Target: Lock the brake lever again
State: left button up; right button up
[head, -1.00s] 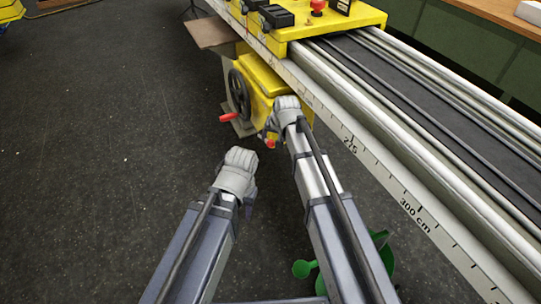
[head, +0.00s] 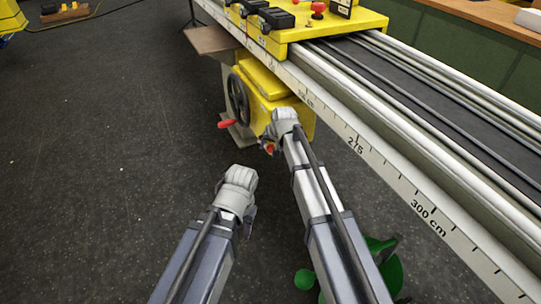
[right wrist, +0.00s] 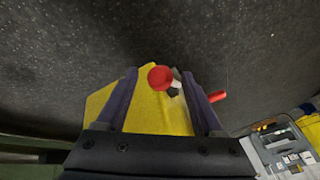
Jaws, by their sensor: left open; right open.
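The brake lever shows as a red ball knob (right wrist: 160,77) on a short dark stem, in front of the yellow housing (right wrist: 160,113) in the right wrist view. In the head view the knob (head: 269,148) is small and partly covered by my right gripper (head: 275,140). My right gripper (right wrist: 160,82) is open, with one finger on each side of the knob; gaps show between the knob and both fingers. How deep the knob sits between them is hard to tell. My left gripper (head: 236,198) is open and empty over the floor, lower left of the right one.
A handwheel (head: 238,97) with a red crank handle (head: 226,124) is left of the lever. The long rail (head: 380,165) with a centimetre scale runs along the right. A green foot-like part (head: 380,268) is on the floor below my right arm.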

jog(key=shift+b+x, duration=0.5)
jog(key=shift+x, duration=0.55)
jog(key=shift+c, duration=0.4)
grip_shut()
